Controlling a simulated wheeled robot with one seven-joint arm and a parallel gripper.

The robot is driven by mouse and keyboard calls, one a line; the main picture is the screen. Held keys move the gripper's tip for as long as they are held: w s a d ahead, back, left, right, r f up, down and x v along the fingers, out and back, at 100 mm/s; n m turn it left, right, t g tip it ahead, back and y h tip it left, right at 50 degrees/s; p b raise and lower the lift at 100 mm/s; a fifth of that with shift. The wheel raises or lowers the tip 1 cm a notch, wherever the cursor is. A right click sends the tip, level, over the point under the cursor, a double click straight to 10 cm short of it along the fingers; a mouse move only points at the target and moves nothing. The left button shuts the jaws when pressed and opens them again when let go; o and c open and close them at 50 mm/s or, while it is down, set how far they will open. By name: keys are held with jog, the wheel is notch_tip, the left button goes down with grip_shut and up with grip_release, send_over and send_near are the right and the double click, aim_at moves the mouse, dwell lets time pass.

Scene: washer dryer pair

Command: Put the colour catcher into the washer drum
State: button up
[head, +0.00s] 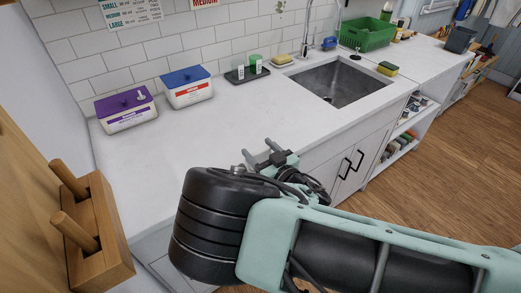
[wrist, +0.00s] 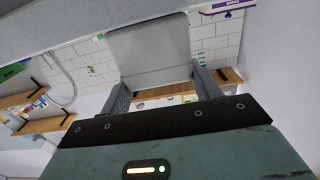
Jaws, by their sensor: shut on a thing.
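The colour catcher, a flat pale grey sheet (wrist: 150,48), is in the wrist view between the two fingers of my gripper (wrist: 160,84). My gripper is shut on it, and the sheet sticks out beyond the fingertips. In the head view my gripper (head: 270,158) is at the front edge of the counter, and its fingertips are small and partly hidden by my arm. I cannot make out the sheet there. The washer drum does not show in either view.
A white counter (head: 190,150) carries a purple-lidded box (head: 126,110), a blue-lidded box (head: 187,87) and a dark tray with green-topped cups (head: 247,71). A sink (head: 340,82) and green basket (head: 367,34) are further right. Wooden pegs (head: 78,205) stand at left. Wood floor (head: 450,170) is clear.

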jog(key=o, duration=0.9)
jog(key=shift+f, duration=0.1)
jog(key=shift+b+v, duration=1.6)
jog(key=shift+v, duration=4.4)
